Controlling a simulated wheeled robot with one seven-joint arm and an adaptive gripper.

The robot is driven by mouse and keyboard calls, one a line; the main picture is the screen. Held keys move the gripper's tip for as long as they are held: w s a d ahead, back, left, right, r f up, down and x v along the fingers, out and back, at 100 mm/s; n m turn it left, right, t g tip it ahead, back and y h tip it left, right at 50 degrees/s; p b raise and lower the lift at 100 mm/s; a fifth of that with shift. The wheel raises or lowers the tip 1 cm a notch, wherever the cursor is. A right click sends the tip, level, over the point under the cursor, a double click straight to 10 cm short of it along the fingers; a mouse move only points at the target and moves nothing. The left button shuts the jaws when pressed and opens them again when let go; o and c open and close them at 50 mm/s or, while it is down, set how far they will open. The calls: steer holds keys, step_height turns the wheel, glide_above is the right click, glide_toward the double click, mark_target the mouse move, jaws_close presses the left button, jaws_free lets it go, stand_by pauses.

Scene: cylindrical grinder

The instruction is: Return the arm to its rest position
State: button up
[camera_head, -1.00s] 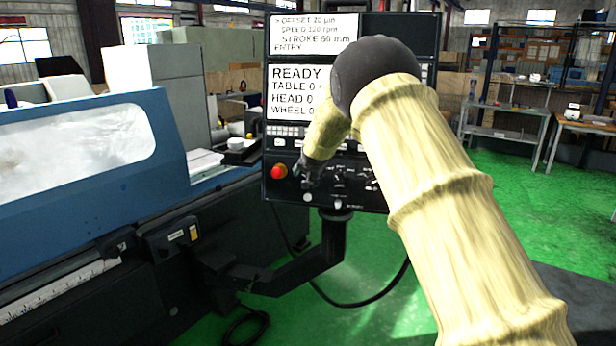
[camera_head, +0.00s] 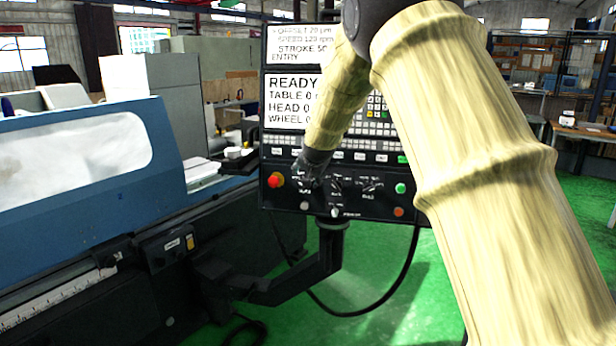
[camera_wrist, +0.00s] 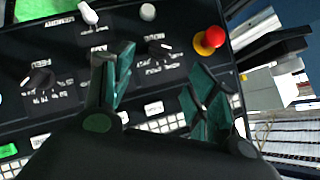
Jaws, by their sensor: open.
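My arm (camera_head: 480,150), in a yellowish cover, reaches from the right side of the head view toward the black control panel (camera_head: 385,205). My gripper (camera_head: 312,170) is in front of the lower left part of the panel, close to the knobs and the red button (camera_head: 274,180). In the wrist view my gripper (camera_wrist: 160,90) is open, with its green-faced fingers spread and nothing between them. The red button (camera_wrist: 214,37) shows ahead of the right finger. I cannot tell whether a fingertip touches the panel.
The panel's screen (camera_head: 290,95) reads READY. The blue grinder (camera_head: 80,230) stands at the left. A bracket arm (camera_head: 290,280) and a cable hang below the panel. Shelves (camera_head: 540,70) stand at the back right.

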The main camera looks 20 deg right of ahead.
stand_by(0.4)
steer(key=s+f+n+g, duration=0.1)
steer(key=s+f, duration=0.3)
steer(key=f, duration=0.7)
steer(key=s+f+n+g, duration=0.1)
steer(key=s+f, duration=0.4)
steer(key=f, duration=0.5)
steer(key=s+a+f+n+g, duration=0.2)
steer(key=s+a+f+g, duration=0.1)
steer(key=s+f, duration=1.75)
steer(key=s+a+f+n+g+y, duration=0.1)
steer(key=s+f, duration=0.5)
steer(key=s, duration=0.4)
steer(key=s+a+f+n+g, duration=0.1)
steer(key=s+f+n+g, duration=0.1)
steer(key=s+f, duration=0.55)
steer(key=s+a+n+g, duration=0.2)
steer(key=s, duration=1.9)
steer(key=shift+s+a+y, duration=0.3)
steer(key=shift+s, duration=0.1)
